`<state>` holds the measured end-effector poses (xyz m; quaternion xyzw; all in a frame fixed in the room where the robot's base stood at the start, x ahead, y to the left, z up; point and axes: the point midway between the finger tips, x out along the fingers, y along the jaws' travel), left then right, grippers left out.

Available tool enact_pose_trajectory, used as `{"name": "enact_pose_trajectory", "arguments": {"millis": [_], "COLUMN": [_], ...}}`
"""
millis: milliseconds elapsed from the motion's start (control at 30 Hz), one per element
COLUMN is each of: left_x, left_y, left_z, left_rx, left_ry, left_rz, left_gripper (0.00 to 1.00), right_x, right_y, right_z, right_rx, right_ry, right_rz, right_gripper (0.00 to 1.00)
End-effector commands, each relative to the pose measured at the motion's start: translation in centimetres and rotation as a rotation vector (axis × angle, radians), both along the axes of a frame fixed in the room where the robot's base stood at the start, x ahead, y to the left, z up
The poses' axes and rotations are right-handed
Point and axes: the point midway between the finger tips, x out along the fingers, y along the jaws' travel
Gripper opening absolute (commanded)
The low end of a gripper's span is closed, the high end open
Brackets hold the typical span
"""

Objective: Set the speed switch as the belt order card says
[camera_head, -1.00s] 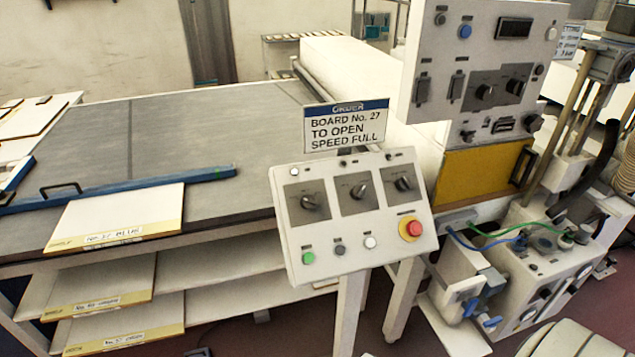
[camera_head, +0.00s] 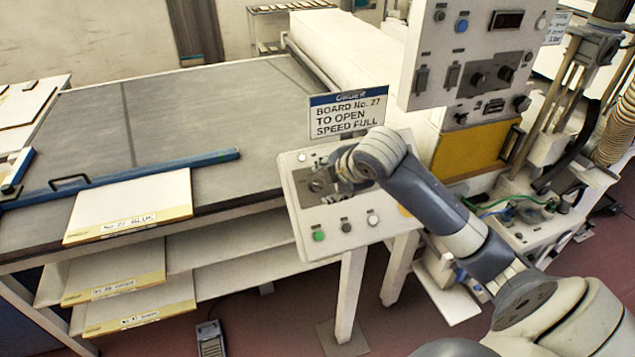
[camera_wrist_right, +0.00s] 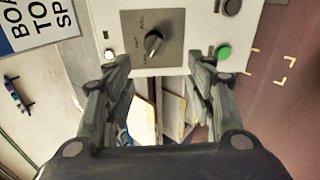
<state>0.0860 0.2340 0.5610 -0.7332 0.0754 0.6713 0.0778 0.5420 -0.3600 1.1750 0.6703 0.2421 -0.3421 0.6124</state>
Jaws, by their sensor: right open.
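The order card (camera_head: 346,115) stands above the control panel (camera_head: 328,213) and reads "BOARD No. 27 TO OPEN SPEED FULL". The knob's plate labels are too small to read. The green button (camera_wrist_right: 223,53) is beside that plate. My left gripper is out of view.
A tall cabinet (camera_head: 425,85) with more knobs stands behind right. Boards with labels lie on the grey table (camera_head: 90,115) and shelves below, left of the panel. My right arm covers most of the red stop button's place. A pedal (camera_head: 210,338) is on the floor.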

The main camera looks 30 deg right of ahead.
Motion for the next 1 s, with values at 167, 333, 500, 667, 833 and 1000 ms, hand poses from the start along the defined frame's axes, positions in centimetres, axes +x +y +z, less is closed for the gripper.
{"name": "enact_pose_trajectory", "arguments": {"millis": [167, 333, 500, 667, 833, 1000], "left_x": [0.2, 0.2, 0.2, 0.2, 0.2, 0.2], "left_y": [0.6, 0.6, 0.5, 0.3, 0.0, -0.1], "left_z": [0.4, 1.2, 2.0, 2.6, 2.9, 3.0], "left_rx": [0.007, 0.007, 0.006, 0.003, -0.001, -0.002], "left_ry": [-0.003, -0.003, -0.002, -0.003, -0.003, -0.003], "left_rz": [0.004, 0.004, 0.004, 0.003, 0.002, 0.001], "left_gripper": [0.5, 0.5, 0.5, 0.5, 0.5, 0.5], "right_x": [1.0, 2.7, 4.6, 6.1, 7.1, 7.4], "right_y": [-0.5, -0.7, -1.0, -1.3, -1.4, -1.5], "right_z": [0.2, -1.7, -4.0, -5.7, -6.8, -7.3], "right_rx": [-0.017, -0.015, -0.014, -0.016, -0.016, -0.017], "right_ry": [-0.005, -0.004, -0.003, -0.006, -0.006, -0.007], "right_rz": [0.017, 0.014, 0.014, 0.014, 0.014, 0.015], "right_gripper": [0.5, 0.5, 0.5, 0.5, 0.5, 0.5]}}
